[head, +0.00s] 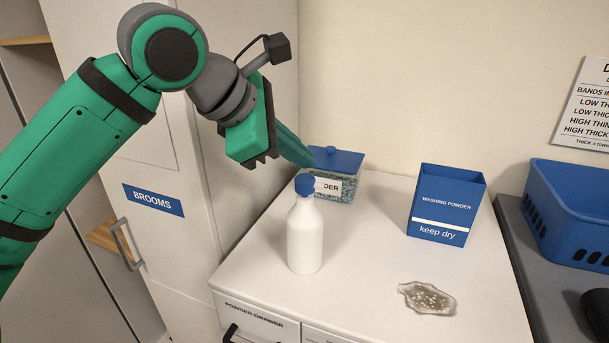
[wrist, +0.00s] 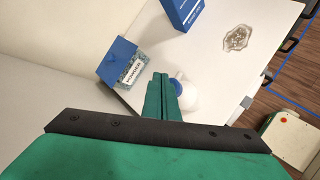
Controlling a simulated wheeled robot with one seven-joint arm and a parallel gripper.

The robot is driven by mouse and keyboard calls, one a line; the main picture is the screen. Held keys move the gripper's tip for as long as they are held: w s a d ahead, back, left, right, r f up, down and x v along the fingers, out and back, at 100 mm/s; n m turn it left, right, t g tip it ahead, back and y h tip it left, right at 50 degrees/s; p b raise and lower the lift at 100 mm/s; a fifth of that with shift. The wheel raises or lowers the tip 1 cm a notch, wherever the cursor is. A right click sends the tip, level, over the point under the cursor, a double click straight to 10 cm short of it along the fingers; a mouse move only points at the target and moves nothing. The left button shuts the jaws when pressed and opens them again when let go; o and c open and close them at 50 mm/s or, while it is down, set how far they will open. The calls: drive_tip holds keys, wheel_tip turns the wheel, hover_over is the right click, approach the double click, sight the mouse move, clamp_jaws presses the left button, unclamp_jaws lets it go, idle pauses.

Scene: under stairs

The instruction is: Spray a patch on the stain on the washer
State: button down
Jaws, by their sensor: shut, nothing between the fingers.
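A white bottle with a blue cap (head: 305,238) stands upright on the white washer top (head: 365,285). It also shows in the wrist view (wrist: 186,96), partly hidden by my fingers. The brownish stain with pale specks (head: 427,298) lies on the washer top, to the right of the bottle and nearer the front edge; it shows in the wrist view (wrist: 237,38) too. My gripper (head: 309,160) is shut and empty, above and behind the bottle in the head view. In the wrist view the closed fingers (wrist: 162,80) point towards the tub and bottle. I see no contact with the bottle.
A clear tub with a blue lid (head: 335,186) stands behind the bottle. A blue washing powder box (head: 445,208) stands at the back right. A blue basket (head: 570,215) is on the grey counter at right. A brooms cupboard (head: 150,225) is at left.

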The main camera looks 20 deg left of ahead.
sight(300, 180)
drive_tip(key=shift+r, duration=2.6)
